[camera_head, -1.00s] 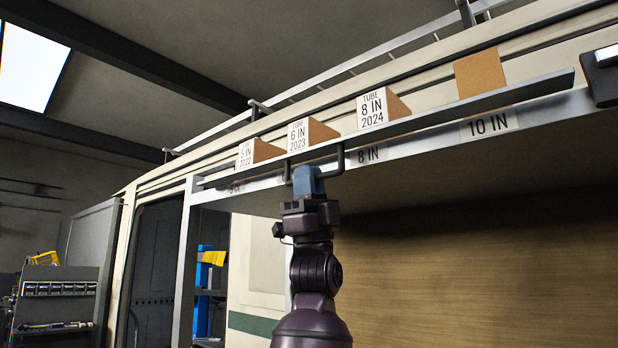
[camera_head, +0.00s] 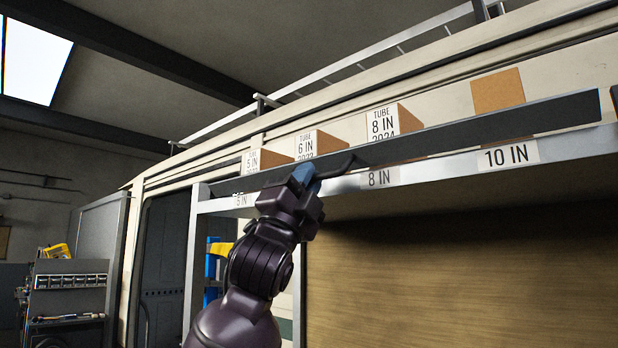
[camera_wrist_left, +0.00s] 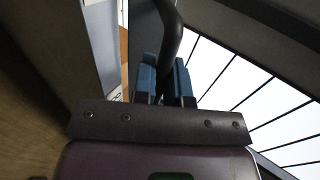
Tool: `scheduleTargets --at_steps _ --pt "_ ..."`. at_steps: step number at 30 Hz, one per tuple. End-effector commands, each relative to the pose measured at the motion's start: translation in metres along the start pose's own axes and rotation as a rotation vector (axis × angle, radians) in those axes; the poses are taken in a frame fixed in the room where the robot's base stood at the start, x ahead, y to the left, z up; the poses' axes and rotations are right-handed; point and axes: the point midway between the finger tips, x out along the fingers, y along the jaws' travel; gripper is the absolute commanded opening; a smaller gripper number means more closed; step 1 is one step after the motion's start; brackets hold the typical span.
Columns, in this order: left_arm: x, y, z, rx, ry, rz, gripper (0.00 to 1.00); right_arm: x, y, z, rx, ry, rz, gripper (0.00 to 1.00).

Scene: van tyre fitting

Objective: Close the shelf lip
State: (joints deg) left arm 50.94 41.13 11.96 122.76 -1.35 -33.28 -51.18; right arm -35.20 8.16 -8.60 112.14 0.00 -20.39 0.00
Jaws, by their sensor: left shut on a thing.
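The shelf lip (camera_head: 450,133) is a long dark bar along the front of the high shelf. It now stands up in front of the tube boxes and hides their lower parts. My left gripper (camera_head: 305,174) is shut on the lip's dark handle (camera_head: 335,164), near the left half of the lip. In the left wrist view the handle (camera_wrist_left: 171,40) runs between the two blue fingers (camera_wrist_left: 166,82). My right gripper is not in view.
Tube boxes stand on the shelf behind the lip, among them the 8 IN box (camera_head: 382,123) and a plain brown box (camera_head: 497,90). The shelf's front edge (camera_head: 430,172) carries size labels. A tool rack (camera_head: 66,290) stands far left. The space below the shelf looks open.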

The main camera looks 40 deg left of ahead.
Motion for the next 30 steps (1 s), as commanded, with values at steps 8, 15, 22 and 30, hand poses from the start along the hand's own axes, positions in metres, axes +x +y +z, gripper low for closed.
scheduleTargets --at_steps 8,15,22,30 --pt "0.009 -0.011 0.001 0.010 0.000 0.197 0.00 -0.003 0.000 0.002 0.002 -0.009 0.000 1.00" --pt "0.017 -0.016 0.001 0.008 -0.001 0.372 0.00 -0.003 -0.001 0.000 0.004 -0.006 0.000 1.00" --pt "0.026 -0.020 0.001 0.005 -0.002 0.535 0.00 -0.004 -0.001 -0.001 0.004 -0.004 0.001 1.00" --pt "0.034 -0.021 0.001 0.002 -0.002 0.694 0.00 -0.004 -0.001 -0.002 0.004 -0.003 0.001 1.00"
